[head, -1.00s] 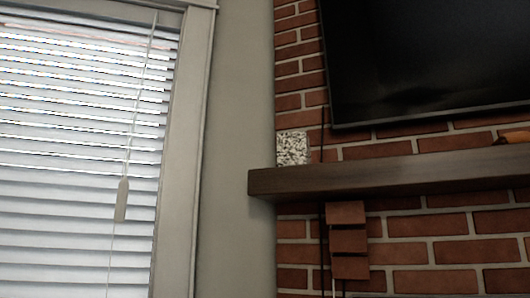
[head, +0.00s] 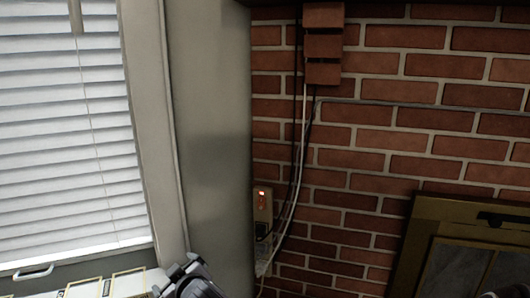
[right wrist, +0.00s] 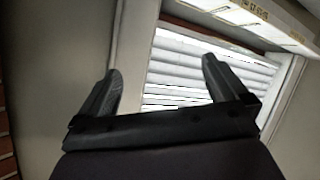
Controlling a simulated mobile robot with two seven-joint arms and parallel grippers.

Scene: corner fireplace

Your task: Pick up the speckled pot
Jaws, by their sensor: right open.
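The speckled pot is not in either current view. My right gripper (right wrist: 162,72) is open in the right wrist view, with its two dark fingers wide apart. Nothing lies between the fingers; the window blinds and wall show behind them. A grey mechanical part of mine shows at the bottom edge of the head view, but I cannot tell which arm it belongs to. My left gripper cannot be made out.
The red brick wall (head: 350,162) carries cables and an outlet (head: 263,203). A brass-framed fireplace (head: 430,235) stands at the lower right. Window blinds (head: 62,140) are at the left, above a white labelled unit (head: 88,289). The mantel's underside barely shows at the top.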

